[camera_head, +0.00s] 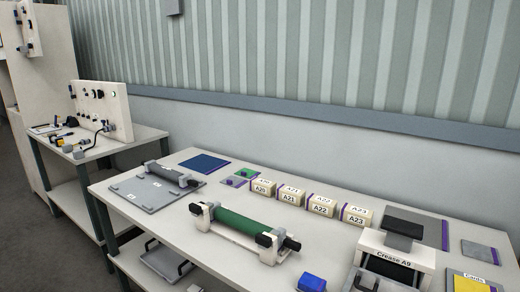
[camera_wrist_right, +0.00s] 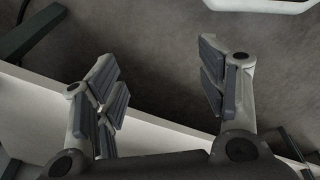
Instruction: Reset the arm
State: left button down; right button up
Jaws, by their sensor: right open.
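My right gripper (camera_wrist_right: 160,95) shows in the right wrist view, open, with its two dark padded fingers well apart. Nothing is between the fingers; grey floor and a white surface's edge lie beyond them. In the head view neither of my grippers is visible. My left gripper is in no view.
In the head view a white workbench (camera_head: 155,222) carries a green roller (camera_head: 240,226) on a stand, a grey plate (camera_head: 146,195) with a dark bar, labelled boxes (camera_head: 292,195), a blue mat (camera_head: 204,163) and a crease device (camera_head: 394,262). A second table (camera_head: 123,142) stands at left.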

jog(key=s+d+f+g, duration=0.1)
jog(key=s+d+f, duration=0.1)
jog(key=s+f, duration=0.9)
jog(key=s, duration=0.3)
jog(key=shift+d, duration=0.3)
